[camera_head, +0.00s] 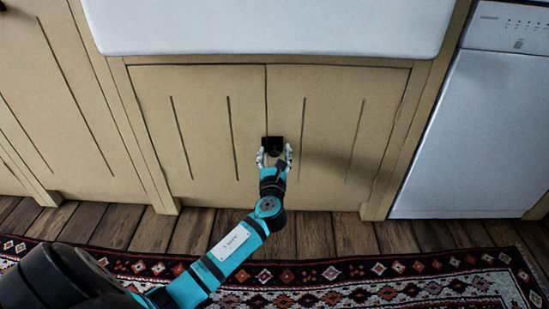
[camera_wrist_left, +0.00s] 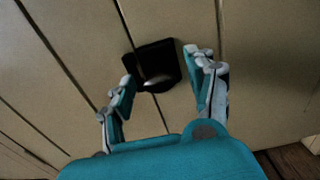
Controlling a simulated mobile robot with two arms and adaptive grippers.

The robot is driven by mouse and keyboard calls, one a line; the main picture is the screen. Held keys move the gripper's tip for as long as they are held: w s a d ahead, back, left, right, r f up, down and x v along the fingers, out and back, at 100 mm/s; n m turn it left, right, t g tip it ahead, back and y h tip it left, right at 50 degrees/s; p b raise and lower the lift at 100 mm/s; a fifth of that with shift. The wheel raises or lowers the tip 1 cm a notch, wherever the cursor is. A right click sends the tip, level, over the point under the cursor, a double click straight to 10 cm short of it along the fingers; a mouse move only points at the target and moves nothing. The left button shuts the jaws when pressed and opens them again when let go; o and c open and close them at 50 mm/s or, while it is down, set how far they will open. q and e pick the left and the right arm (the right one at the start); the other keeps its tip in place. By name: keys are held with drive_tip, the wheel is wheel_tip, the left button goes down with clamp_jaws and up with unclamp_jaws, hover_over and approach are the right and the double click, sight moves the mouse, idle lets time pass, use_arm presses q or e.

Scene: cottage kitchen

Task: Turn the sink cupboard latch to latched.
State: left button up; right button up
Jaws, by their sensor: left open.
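The sink cupboard (camera_head: 205,125) has two cream doors under the white sink, both closed. Its latch (camera_head: 273,141) is a small dark square plate by the gap between the doors. In the left wrist view the latch (camera_wrist_left: 152,62) shows a rounded knob at its lower middle; its turned position is not clear. My left gripper (camera_head: 274,156) is open at the latch, with one finger on each side of it. In the left wrist view the fingers of my left gripper (camera_wrist_left: 160,72) stand apart around the knob; I cannot tell whether they touch it. My right gripper is not in view.
The white sink (camera_head: 270,25) overhangs the doors. A white dishwasher (camera_head: 480,130) stands at the right. A patterned rug (camera_head: 370,285) lies on the wooden floor (camera_head: 350,237) in front. The door fronts beside the latch are clear.

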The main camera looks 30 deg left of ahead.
use_arm(q)
drive_tip(key=shift+w, duration=0.1)
clamp_jaws()
idle(0.4)
